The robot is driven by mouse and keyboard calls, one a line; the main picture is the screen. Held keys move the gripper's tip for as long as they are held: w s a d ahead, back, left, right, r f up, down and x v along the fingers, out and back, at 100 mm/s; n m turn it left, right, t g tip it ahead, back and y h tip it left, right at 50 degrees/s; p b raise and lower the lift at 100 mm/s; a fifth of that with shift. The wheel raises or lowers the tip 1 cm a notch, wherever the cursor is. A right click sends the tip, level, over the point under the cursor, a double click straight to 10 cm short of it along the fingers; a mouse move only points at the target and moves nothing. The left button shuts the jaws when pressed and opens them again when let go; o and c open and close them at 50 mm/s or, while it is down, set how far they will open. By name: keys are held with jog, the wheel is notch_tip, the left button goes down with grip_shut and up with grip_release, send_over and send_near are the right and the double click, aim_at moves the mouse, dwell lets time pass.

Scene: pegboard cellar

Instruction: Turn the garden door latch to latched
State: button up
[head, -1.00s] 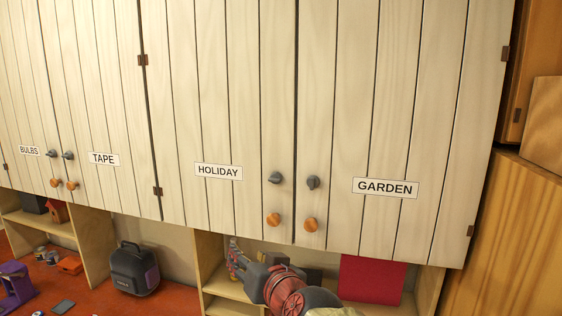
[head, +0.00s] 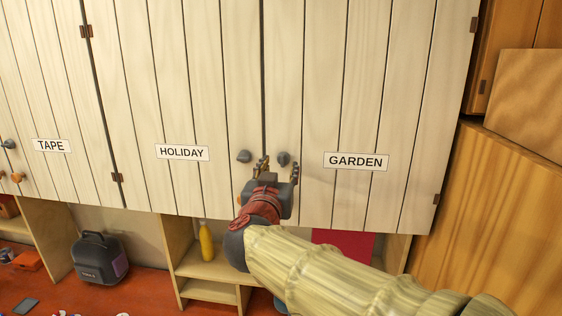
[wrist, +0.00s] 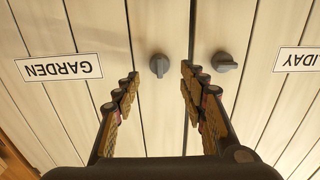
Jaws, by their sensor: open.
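The garden door latch (head: 283,159) is a small dark grey turn knob on the pale plank door, left of the GARDEN label (head: 356,161). In the wrist view, which is upside down, the latch (wrist: 159,65) stands roughly upright along the planks. My gripper (head: 279,168) is open, with one finger on each side of the latch in the head view. In the wrist view the fingertips (wrist: 160,84) frame the space just below the latch; I cannot tell whether they touch it.
The similar HOLIDAY latch (head: 244,156) sits close by on the left, beside my finger, and lies crosswise in the wrist view (wrist: 224,62). Below are shelf cubbies with a yellow bottle (head: 206,241) and a dark case (head: 99,258). A wooden cabinet (head: 515,205) stands at the right.

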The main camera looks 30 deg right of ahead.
aim_at(282, 161)
jog(key=shift+x, duration=2.3)
grip_shut()
